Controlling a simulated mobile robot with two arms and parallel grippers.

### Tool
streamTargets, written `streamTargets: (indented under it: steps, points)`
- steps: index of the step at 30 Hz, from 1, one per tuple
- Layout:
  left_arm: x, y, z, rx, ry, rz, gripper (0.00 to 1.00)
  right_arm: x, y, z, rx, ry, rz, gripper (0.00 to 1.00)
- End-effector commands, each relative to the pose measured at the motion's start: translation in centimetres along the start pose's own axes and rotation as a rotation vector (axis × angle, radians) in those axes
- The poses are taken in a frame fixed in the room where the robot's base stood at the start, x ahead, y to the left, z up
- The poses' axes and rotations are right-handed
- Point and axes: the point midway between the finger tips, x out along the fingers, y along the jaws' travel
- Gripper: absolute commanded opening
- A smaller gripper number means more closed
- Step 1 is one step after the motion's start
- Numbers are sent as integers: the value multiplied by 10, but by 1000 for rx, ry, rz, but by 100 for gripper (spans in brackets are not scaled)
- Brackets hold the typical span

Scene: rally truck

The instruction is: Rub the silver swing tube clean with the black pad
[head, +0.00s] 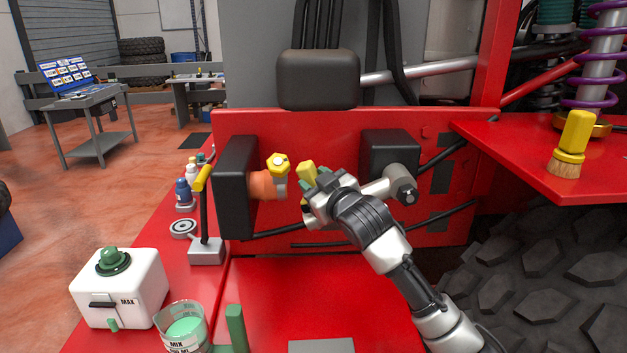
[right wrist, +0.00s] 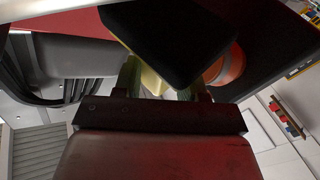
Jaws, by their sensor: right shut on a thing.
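My right gripper (head: 316,190) is in the middle of the head view, between an orange-brown pipe end and a silver tube (head: 377,188). The tube runs from a grey joint on the right toward my gripper, which hides its left part. The gripper is shut on a small yellow piece (head: 306,172). In the right wrist view, the black pad (right wrist: 175,35) is just past the fingertips, with pale yellow (right wrist: 152,80) between them. I cannot tell whether the pad touches the tube. My left gripper is not in view.
The orange-brown pipe (head: 264,186) with a yellow hex cap (head: 279,164) is close left of my gripper. A yellow brush (head: 572,145) stands on the right red ledge. A white canister (head: 120,287) and a beaker (head: 184,328) stand front left.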

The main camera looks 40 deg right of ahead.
Motion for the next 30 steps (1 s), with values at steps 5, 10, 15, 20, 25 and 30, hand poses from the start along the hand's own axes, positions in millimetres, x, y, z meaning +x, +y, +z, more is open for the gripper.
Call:
streamTargets:
  steps: [5, 10, 15, 20, 25, 30]
  points:
    - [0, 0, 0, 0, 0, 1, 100, 0, 1, 0, 0, 4, 1, 1]
    - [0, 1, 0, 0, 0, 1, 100, 0, 1, 0, 0, 4, 1, 1]
    - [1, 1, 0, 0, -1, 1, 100, 0, 0, 0, 0, 4, 1, 1]
    - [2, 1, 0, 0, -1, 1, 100, -1, 0, 3, 0, 4, 1, 1]
    - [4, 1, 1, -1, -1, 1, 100, -2, 0, 6, 0, 4, 1, 1]
    - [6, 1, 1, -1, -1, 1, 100, -2, 0, 10, 0, 3, 1, 1]
